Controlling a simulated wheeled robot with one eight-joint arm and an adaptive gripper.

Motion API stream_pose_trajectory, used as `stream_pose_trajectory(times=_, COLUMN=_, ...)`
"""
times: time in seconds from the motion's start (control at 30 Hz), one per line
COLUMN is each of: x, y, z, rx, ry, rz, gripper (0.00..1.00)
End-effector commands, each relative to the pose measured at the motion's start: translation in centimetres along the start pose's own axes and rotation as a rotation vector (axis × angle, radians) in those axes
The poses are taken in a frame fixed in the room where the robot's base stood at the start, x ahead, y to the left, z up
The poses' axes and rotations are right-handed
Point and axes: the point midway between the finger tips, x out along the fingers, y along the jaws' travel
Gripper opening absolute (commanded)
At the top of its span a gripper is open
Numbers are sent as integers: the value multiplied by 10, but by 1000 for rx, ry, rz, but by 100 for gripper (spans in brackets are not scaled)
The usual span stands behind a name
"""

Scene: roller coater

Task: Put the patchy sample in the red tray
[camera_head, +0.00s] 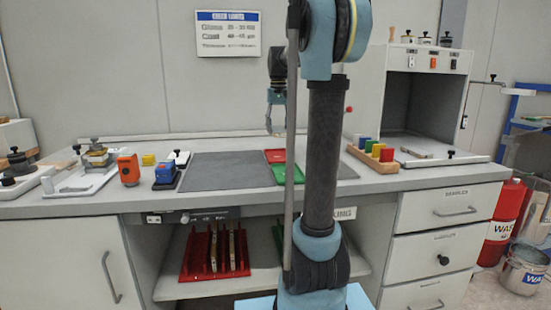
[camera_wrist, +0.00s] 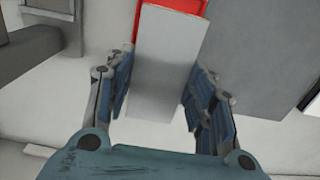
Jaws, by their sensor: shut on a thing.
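My gripper (camera_wrist: 158,95) is shut on a flat grey panel (camera_wrist: 167,60), with a blue-padded finger at each side of it. The face I see looks plain grey; I cannot make out patches on it. In the head view my gripper (camera_head: 276,112) hangs above the back of the bench, behind my arm. The red tray (camera_head: 273,156) lies on the bench below it, partly hidden by my arm. In the wrist view the red tray (camera_wrist: 145,8) shows beyond the panel's far end, mostly covered. I cannot tell whether panel and tray touch.
Coloured blocks in a wooden holder (camera_head: 372,157) stand to the right. An orange device (camera_head: 129,170) stands left. A red rack (camera_head: 200,262) with panels is on the shelf below.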

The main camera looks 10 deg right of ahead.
Motion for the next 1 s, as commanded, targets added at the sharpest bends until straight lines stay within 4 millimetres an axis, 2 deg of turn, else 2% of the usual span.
stream_pose_trajectory(times=0.3, x=47, y=-2, z=1, rx=0, ry=0, rz=0, gripper=25)
stream_pose_trajectory(times=0.57, x=64, y=-2, z=0, rx=0, ry=0, rz=0, gripper=25)
stream_pose_trajectory(times=0.8, x=94, y=-3, z=0, rx=-1, ry=0, rz=0, gripper=25)
stream_pose_trajectory(times=1.0, x=96, y=-3, z=0, rx=-2, ry=0, rz=0, gripper=25)
